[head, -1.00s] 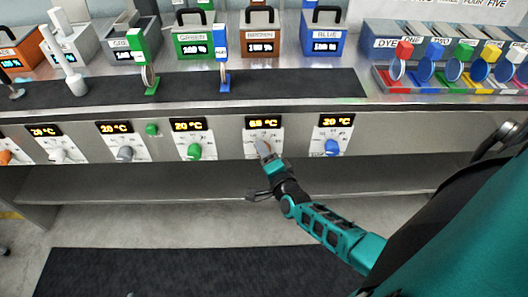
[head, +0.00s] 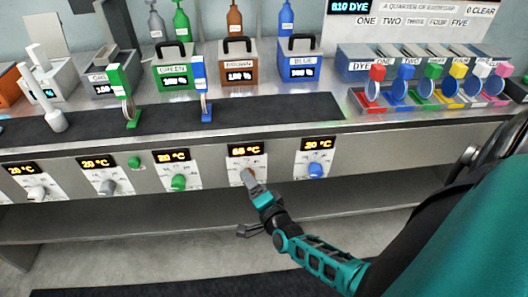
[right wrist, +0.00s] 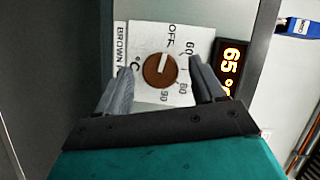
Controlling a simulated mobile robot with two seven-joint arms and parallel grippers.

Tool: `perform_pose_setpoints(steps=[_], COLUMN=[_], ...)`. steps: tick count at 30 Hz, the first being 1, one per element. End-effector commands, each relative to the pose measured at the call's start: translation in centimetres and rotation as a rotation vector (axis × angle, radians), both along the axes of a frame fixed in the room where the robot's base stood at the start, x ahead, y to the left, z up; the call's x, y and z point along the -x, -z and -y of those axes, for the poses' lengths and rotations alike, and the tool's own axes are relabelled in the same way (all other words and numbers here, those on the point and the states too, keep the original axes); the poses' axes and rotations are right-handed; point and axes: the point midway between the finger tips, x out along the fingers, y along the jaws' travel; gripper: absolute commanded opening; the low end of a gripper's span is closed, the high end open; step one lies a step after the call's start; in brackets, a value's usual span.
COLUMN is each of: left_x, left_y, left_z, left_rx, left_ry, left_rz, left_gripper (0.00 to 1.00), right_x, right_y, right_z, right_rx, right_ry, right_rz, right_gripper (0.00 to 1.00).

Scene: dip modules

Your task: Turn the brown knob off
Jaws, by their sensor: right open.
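The brown knob (right wrist: 160,70) sits on a white dial plate in the right wrist view, with OFF, 60, 80 and 90 marks. Its white pointer line aims between OFF and 60, nearer OFF in the picture. The display beside it (right wrist: 229,62) reads 65 °C. In the head view the brown knob (head: 247,174) is partly hidden behind my right gripper (head: 251,182). My right gripper also shows in the right wrist view (right wrist: 160,85), open, with one finger on each side of the knob and gaps between. My left gripper is not in view.
A green knob (head: 178,183) and a blue knob (head: 315,170) flank the brown one on the front panel. The brown module (head: 239,68) stands on the counter above. A shelf (head: 150,215) runs below the panel.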

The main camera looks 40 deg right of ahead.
Motion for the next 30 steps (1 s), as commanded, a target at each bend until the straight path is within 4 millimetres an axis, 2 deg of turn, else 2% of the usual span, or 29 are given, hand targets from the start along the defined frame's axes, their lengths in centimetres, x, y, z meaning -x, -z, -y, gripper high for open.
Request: perform_pose_setpoints(steps=[1, 9, 15, 21, 30], left_x=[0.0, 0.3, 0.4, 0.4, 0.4], left_y=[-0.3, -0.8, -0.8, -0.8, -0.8], left_z=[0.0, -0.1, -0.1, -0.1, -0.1], left_rx=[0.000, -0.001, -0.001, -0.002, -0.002], left_ry=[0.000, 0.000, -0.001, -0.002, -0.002], left_rz=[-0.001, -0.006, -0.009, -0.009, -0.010], left_gripper=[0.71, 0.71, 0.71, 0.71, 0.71], right_x=[1.2, 6.7, 9.4, 10.3, 10.3], right_y=[-0.2, -0.7, -1.0, -1.1, -1.1], right_z=[-0.2, -1.2, -1.7, -1.8, -1.8], right_rx=[-0.001, -0.001, 0.001, 0.001, 0.000], right_ry=[0.000, 0.000, -0.001, -0.001, -0.001], right_rz=[-0.003, -0.003, -0.001, 0.000, 0.000], right_gripper=[0.69, 0.69, 0.69, 0.69, 0.69])
